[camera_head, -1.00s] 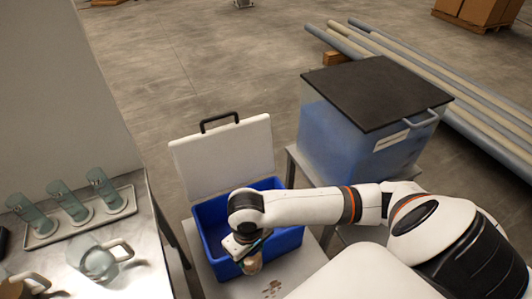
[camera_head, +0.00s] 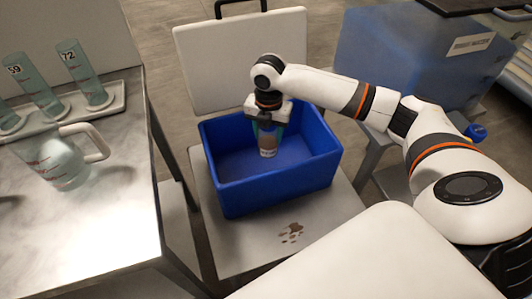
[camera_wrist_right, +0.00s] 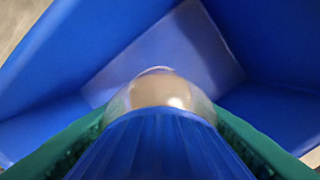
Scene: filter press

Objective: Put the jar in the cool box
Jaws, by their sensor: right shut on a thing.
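The cool box (camera_head: 270,192) is a blue open box with its white lid (camera_head: 240,60) raised at the back. It stands on a low pale table. My right gripper (camera_head: 267,135) points down inside the box opening, towards the back. In the right wrist view the jar (camera_wrist_right: 160,95) shows between the green fingers, with a ribbed blue part nearest the camera and the box walls around. I cannot tell whether the jar touches the box floor. My left gripper is not in view.
A metal bench (camera_head: 110,235) on the left holds a glass jug (camera_head: 55,160) and a tray (camera_head: 65,112) with several glass cylinders. A large translucent blue container (camera_head: 400,55) stands behind my right arm. A brown stain (camera_head: 291,233) marks the low table in front of the box.

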